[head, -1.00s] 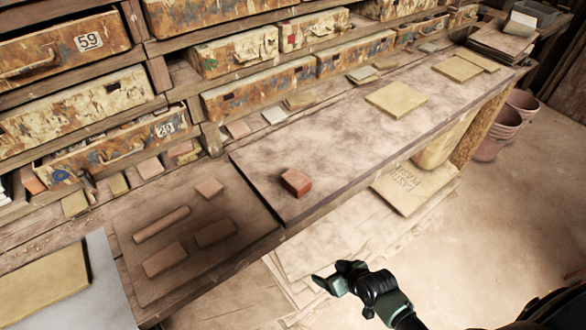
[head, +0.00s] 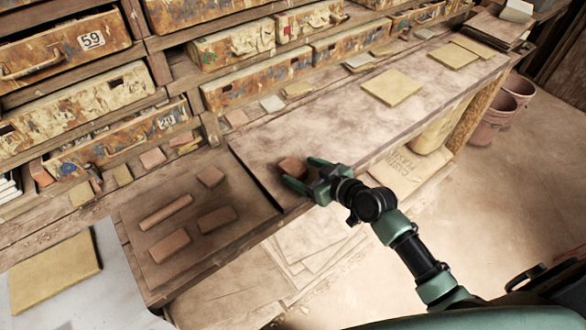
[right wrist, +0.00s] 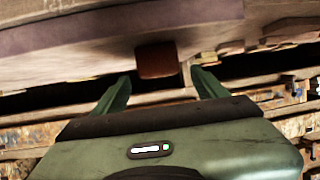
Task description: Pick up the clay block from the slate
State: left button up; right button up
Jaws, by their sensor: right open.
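The clay block (head: 293,166) is a small reddish-brown brick on the near left part of the long slate (head: 345,125). In the right wrist view, the block (right wrist: 157,60) shows just ahead of the fingertips, in line with the gap between them. My right gripper (head: 298,171) is open over the slate's front edge. In the head view its fingertips reach the block, one at each side, and partly cover it. I cannot tell whether either finger touches the block. In the right wrist view the gap of the gripper (right wrist: 161,82) looks empty. My left gripper is not in view.
A yellowish tile (head: 393,87) lies farther along the slate. Drawers (head: 255,80) line the back. Pink pots (head: 500,105) stand on the floor at right.

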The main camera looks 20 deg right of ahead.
aim_at(298, 170)
jog(key=shift+f+p+x, duration=0.25)
jog(key=shift+p+x, duration=0.2)
jog(key=shift+x, duration=1.85)
jog(key=shift+s, duration=0.1)
jog(key=shift+d, duration=0.1)
jog(key=c, duration=1.5)
jog(key=shift+r, duration=0.1)
grip_shut()
